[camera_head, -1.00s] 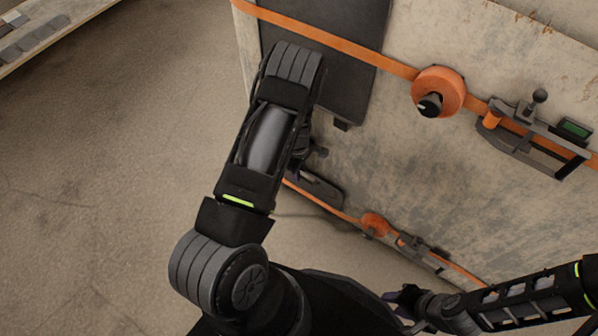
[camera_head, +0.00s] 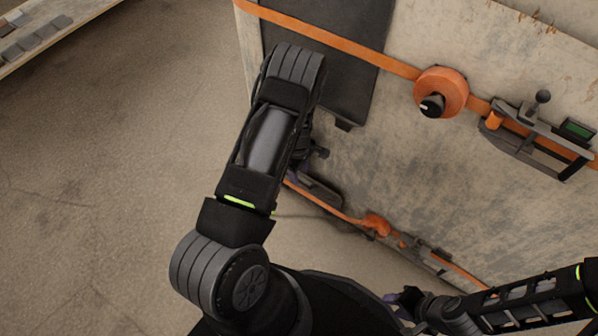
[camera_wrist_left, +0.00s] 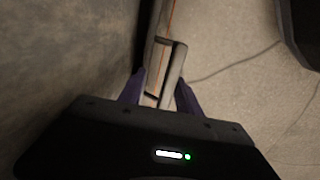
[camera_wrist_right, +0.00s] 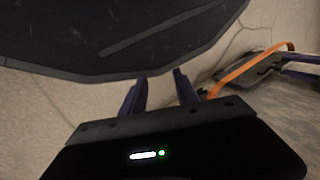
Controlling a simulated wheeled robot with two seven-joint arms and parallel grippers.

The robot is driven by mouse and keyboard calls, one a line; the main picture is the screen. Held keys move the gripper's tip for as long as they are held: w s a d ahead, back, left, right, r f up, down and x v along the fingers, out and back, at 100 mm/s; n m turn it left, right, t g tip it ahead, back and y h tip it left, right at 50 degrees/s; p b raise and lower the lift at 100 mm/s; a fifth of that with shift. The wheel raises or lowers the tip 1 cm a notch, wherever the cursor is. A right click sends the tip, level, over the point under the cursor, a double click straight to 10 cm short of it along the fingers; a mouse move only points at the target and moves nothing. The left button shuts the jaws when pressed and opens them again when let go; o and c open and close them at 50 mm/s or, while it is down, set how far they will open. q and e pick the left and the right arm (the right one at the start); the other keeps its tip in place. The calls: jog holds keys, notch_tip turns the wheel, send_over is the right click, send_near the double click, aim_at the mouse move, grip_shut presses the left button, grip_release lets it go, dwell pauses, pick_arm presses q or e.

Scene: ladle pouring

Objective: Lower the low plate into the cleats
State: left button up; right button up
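A dark plate (camera_head: 318,191) sits low at the upright board's bottom edge in the head view, partly hidden by my left arm; I take it for the low plate. A dark slotted piece, likely the same plate, shows in the right wrist view (camera_wrist_right: 255,72). My left gripper (camera_wrist_left: 160,85) points down the board's edge, its purple fingers apart on either side of a pale slotted bar (camera_wrist_left: 174,65). Contact is unclear. My right gripper (camera_wrist_right: 160,80) is open and empty, apart from the plate. I cannot make out the cleats.
The upright board (camera_head: 440,190) carries an orange strap (camera_head: 330,38), an orange reel (camera_head: 440,92), a dark upper plate (camera_head: 345,75) and a clamp-like device with a small screen (camera_head: 577,129). Open floor (camera_head: 100,200) lies left. A bench (camera_head: 50,35) stands at upper left.

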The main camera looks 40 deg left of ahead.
pick_arm(q)
notch_tip(320, 180, up, 8)
jog(key=p, duration=0.2)
jog(key=shift+s+p, duration=0.15)
jog(key=shift+p, duration=0.2)
pick_arm(e)
jog(key=r, duration=0.2)
jog(key=shift+w+d+r, duration=0.3)
jog(key=shift+r, duration=0.05)
pick_arm(q)
jog(key=shift+f, duration=0.1)
